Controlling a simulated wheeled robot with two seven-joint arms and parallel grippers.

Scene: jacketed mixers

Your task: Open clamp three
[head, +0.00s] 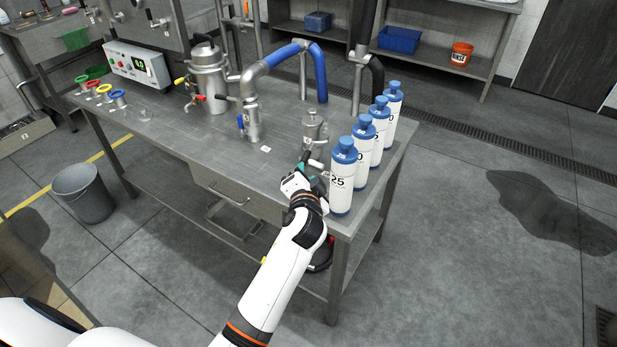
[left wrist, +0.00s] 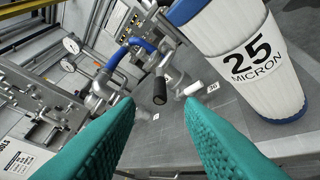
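My left gripper (head: 304,168) reaches over the right part of the steel table, just left of the front filter cartridge. In the left wrist view its two teal fingers (left wrist: 160,118) are apart, with nothing between them. A lever with a black grip (left wrist: 160,90) shows just beyond the fingertips, apart from them. A white grip (left wrist: 194,88) is to its right, beside a small tag (left wrist: 212,87) that I cannot read surely. These belong to metal fittings by the small steel housing (head: 314,128). I cannot tell which clamp is number three. My right gripper is out of view.
Several blue-capped white cartridges, the nearest marked 25 micron (head: 343,180), line the right edge of the table (head: 215,150), close to my gripper. A pipe with blue sleeves (head: 270,62) and a steel vessel (head: 208,80) stand farther back. A grey bin (head: 84,192) is on the floor.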

